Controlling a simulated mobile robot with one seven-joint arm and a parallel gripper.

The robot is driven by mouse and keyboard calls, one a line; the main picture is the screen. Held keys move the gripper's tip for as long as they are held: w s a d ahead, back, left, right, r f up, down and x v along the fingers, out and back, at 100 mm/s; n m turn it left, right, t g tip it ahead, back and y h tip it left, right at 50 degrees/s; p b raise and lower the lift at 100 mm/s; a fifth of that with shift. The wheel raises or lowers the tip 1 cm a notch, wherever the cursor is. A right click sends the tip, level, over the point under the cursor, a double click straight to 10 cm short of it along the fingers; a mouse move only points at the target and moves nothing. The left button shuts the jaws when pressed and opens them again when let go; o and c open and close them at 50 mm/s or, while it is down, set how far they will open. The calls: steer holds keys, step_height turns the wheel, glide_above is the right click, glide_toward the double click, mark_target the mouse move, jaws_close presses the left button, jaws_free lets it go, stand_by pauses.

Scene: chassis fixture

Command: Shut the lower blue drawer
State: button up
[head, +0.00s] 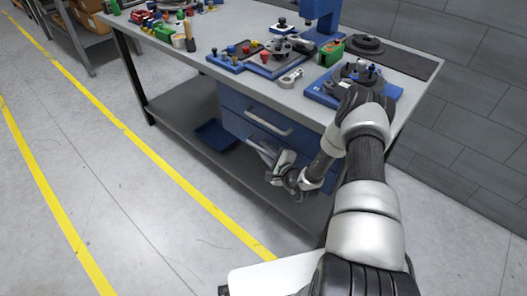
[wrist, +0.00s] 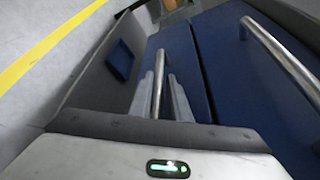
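The lower blue drawer (wrist: 182,65) is in the cabinet under the workbench. Its metal bar handle (wrist: 157,80) runs lengthwise in the wrist view. In the head view the lower handle (head: 261,149) is just left of my gripper (head: 276,171), which partly hides the drawer. In the wrist view my gripper (wrist: 162,100) has one pale finger on each side of the lower handle, with a gap between the fingers. I cannot tell whether they touch the handle. How far out the drawer stands is not clear.
The upper blue drawer (head: 245,112) has its own handle (head: 267,122). A blue tray (head: 215,134) lies on the lower shelf (head: 180,115), left of the cabinet. The workbench top (head: 225,35) holds tools and fixtures above my arm. The floor in front is clear.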

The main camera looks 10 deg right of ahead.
steer(key=shift+d, duration=0.2)
steer(key=p+v, duration=0.2)
steer(key=v, duration=1.5)
steer(key=shift+s+a+p, duration=0.2)
steer(key=shift+s+p, duration=0.05)
steer(key=shift+p, duration=0.15)
steer(key=shift+r, duration=0.15)
